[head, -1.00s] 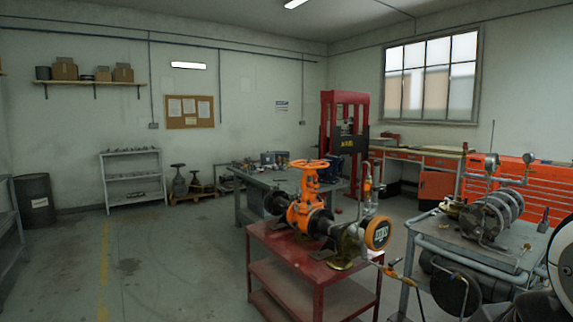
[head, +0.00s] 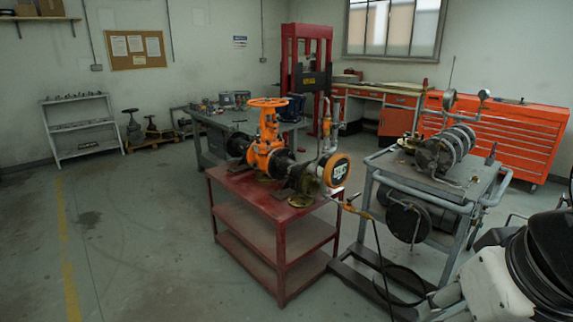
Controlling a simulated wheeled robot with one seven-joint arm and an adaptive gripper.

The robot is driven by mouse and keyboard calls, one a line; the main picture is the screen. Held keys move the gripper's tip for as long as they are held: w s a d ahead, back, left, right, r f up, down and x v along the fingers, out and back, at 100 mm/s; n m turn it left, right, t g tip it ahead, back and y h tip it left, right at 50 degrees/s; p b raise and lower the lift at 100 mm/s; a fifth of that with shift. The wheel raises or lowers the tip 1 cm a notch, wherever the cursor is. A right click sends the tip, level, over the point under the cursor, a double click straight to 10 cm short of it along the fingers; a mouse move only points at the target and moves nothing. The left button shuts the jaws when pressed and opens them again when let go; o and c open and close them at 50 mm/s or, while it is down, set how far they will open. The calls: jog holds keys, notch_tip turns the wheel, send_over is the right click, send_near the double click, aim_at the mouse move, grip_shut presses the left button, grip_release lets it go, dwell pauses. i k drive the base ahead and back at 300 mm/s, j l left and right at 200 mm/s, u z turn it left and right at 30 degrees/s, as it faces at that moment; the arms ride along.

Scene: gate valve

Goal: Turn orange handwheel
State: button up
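The orange handwheel (head: 269,102) sits level on top of an orange gate valve (head: 266,150) in the head view. The valve is in a dark pipe assembly on a red table (head: 280,210). A gauge with an orange rim (head: 337,170) is at the assembly's right end. Part of my arm shows at the lower right, well apart from the handwheel. My gripper is not in view.
A grey cart (head: 430,195) with a coiled machine (head: 447,150) stands right of the red table. A hose hangs to the floor between them. A workbench (head: 220,120) stands behind the valve. Open floor (head: 130,230) lies to the left.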

aim_at(266, 103)
jog(key=i+j+z, duration=0.6)
jog(key=j, duration=0.3)
jog(key=i+j, duration=0.25)
jog(key=i+j+z, duration=0.1)
jog(key=j, duration=0.4)
jog(key=i+j, duration=0.55)
jog(key=j, duration=0.2)
jog(key=i+j+z, duration=0.1)
jog(key=j, duration=0.3)
jog(key=i+j, duration=0.3)
jog(key=j+z, duration=0.05)
